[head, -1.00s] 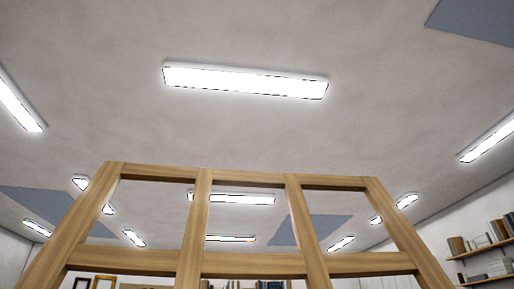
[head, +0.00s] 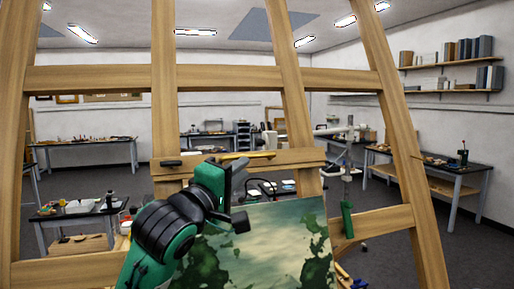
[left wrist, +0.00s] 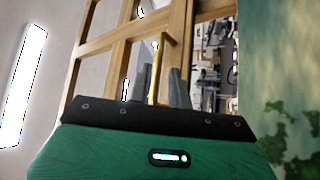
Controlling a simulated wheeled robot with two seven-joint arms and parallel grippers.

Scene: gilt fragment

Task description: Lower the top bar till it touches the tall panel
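The wooden top bar (head: 296,160) lies across the uprights of the easel (head: 292,100). A thin yellow rod (head: 262,155) shows at its front. The tall panel (head: 275,245), painted in greens and cream, stands below; its top edge looks slightly below the bar, with a gap between.
A fixed upper crossbar (head: 220,78) and slanted legs frame the easel. Behind are a workbench at the left (head: 95,140), a table at the right (head: 452,168) and wall shelves (head: 450,65) with books.

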